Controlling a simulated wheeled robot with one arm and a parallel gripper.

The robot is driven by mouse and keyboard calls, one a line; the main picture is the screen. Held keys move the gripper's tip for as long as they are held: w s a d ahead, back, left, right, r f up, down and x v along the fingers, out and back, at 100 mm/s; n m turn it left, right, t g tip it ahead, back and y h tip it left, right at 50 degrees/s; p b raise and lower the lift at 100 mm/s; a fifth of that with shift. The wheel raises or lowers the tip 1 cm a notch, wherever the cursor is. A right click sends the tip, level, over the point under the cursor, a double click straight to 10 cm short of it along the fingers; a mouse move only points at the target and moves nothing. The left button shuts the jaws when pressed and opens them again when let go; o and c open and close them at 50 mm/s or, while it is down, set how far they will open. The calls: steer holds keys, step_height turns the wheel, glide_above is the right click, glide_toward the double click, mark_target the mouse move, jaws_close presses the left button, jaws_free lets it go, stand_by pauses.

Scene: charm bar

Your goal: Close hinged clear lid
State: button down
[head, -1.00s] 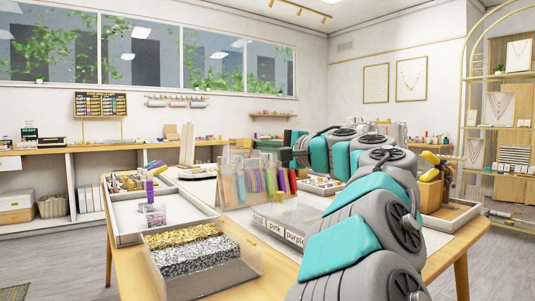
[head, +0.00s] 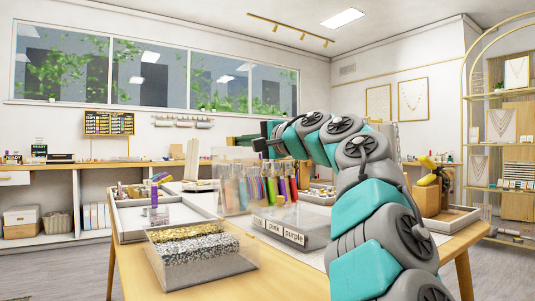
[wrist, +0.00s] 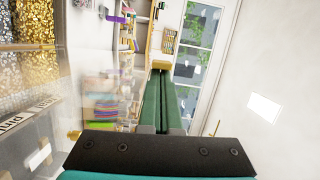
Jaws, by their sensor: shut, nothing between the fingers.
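A clear bin of gold and silver glitter packs (head: 195,250) stands front left of the labelled box. A white tray (head: 130,222) with small items lies behind it. A wooden holder with yellow-handled tools (head: 430,195) is at right. Air above the table's left side is free.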

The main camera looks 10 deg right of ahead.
steer(key=shift+s+a+n, duration=0.25)
steer(key=shift+a+n, duration=0.05)
steer(key=shift+a, duration=0.2)
stand_by(0.6)
